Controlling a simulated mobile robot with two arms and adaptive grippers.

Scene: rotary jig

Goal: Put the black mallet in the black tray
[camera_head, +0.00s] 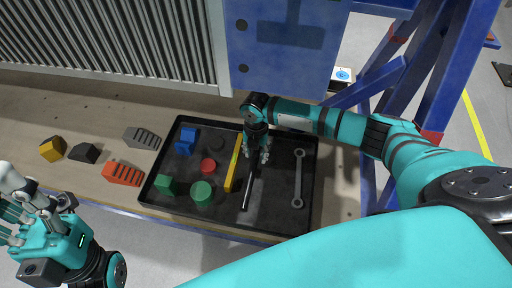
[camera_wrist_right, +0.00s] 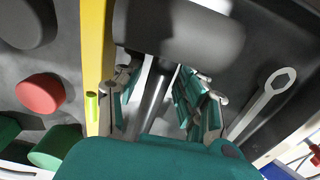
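The black tray (camera_head: 225,213) lies on the bench. The mallet's handle (camera_head: 249,192) shows inside the tray's outline, just below my right gripper (camera_head: 257,157). In the right wrist view, the mallet's dark cylindrical head (camera_wrist_right: 180,28) is at the top, and its grey handle (camera_wrist_right: 150,98) runs down between the fingers of my right gripper (camera_wrist_right: 165,100). The fingers are apart, with a gap beside the handle. In the head view the gripper hides the mallet's head. I cannot tell whether the mallet touches the tray floor. My left gripper (camera_head: 35,205) is open and empty at the lower left.
The tray also holds a yellow bar (camera_head: 233,165), a wrench (camera_head: 298,180), and several blue, red, green and black pieces. Left of it on the bench are an orange-red stepped block (camera_head: 122,174), a grey one (camera_head: 141,138), a black block (camera_head: 84,153) and a yellow block (camera_head: 52,149).

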